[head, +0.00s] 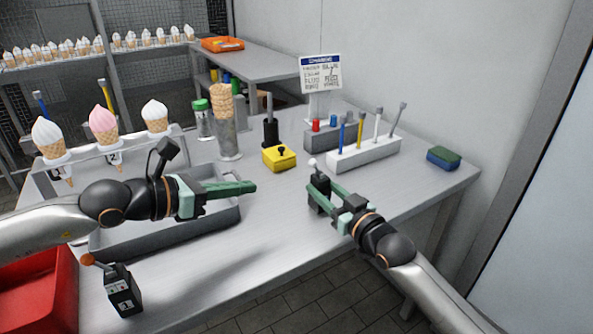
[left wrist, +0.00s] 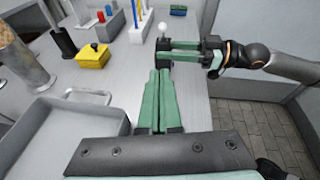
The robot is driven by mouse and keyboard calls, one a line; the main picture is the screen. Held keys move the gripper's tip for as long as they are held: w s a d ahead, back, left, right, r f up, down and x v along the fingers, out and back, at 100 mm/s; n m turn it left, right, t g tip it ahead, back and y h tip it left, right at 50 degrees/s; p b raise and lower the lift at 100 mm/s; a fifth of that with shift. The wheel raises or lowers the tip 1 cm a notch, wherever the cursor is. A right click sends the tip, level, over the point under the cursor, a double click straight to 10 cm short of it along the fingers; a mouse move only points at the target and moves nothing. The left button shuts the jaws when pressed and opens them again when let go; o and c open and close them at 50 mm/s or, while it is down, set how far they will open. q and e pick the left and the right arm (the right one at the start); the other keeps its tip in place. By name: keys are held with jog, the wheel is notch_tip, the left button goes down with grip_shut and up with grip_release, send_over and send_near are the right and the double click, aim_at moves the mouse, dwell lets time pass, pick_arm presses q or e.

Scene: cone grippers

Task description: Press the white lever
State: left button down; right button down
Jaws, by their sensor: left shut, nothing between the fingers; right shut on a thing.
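The white lever is a small round white knob (head: 312,162) on a black box (head: 319,184) near the middle front of the table. The knob also shows in the left wrist view (left wrist: 187,33), standing upright above the box. My right gripper (head: 318,201) is shut on the black box, its green fingers along the box's sides. My left gripper (head: 252,187) is shut and empty, over the grey tray's right side and pointing right toward the box. In the left wrist view its closed green fingers (left wrist: 160,76) point up toward the box, apart from the knob.
A grey tray (head: 160,232) lies below my left arm. A second black lever box (head: 122,292) with an orange knob stands at front left. A yellow box (head: 279,158), a cone holder (head: 229,142) and a white tool rack (head: 365,152) stand behind. The table between the grippers looks clear.

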pick_arm(q)
jog(key=shift+s+f, duration=0.15)
jog(key=shift+s, duration=0.35)
jog(key=w+d, duration=0.9)
jog(key=shift+d+f, duration=0.2)
jog(key=shift+f, duration=0.25)
jog(key=shift+w+d+r, duration=0.15)
